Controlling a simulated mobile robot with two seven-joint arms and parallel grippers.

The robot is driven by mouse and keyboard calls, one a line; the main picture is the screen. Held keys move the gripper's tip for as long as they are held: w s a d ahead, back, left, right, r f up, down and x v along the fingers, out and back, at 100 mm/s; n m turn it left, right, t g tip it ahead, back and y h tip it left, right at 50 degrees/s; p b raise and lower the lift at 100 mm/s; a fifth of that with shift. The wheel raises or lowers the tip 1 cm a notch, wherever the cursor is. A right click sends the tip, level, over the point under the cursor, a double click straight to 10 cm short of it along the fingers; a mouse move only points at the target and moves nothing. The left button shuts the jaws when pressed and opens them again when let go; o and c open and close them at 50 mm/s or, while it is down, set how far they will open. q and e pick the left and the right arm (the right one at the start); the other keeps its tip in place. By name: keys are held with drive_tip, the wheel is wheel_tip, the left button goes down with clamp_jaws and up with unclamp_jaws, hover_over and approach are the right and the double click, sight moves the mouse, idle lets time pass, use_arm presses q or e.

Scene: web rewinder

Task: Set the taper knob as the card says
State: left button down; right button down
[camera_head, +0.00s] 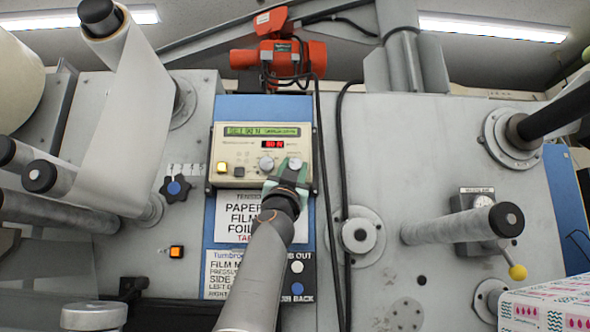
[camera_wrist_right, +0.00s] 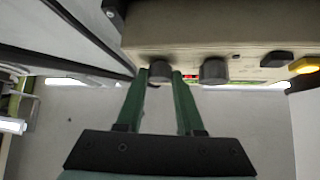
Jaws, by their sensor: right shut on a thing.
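The beige control box (camera_head: 262,145) has two round grey knobs on its lower right, a left knob (camera_head: 266,163) and a right knob (camera_head: 295,162). Their labels are too small to read. My right gripper (camera_head: 288,176) is shut on the right knob, with its green fingers on either side. In the right wrist view the gripper (camera_wrist_right: 160,76) holds this knob (camera_wrist_right: 160,70), and the other knob (camera_wrist_right: 213,70) stands free beside it. The card (camera_head: 236,213) below the box reads paper, film, foil; my arm hides its right part. My left gripper is not in view.
The box has a green display, a red readout and a yellow button (camera_head: 222,167). A blue-centred star knob (camera_head: 175,188) and an orange button (camera_head: 177,252) are at left. Black cables (camera_head: 340,180) hang right of the box. Rollers (camera_head: 465,224) stick out at right.

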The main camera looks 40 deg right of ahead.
drive_tip(key=shift+w+a+r+m+g+h, duration=0.1)
drive_tip(key=shift+m+g+h, duration=0.4)
drive_tip(key=shift+m+g, duration=1.3)
drive_tip(key=shift+w+a+m+g+h, duration=0.1)
drive_tip(key=shift+m+g+h, duration=0.4)
drive_tip(key=shift+m+g, duration=1.25)
drive_tip(key=shift+m, duration=0.55)
drive_tip(key=c, duration=0.5)
unclamp_jaws()
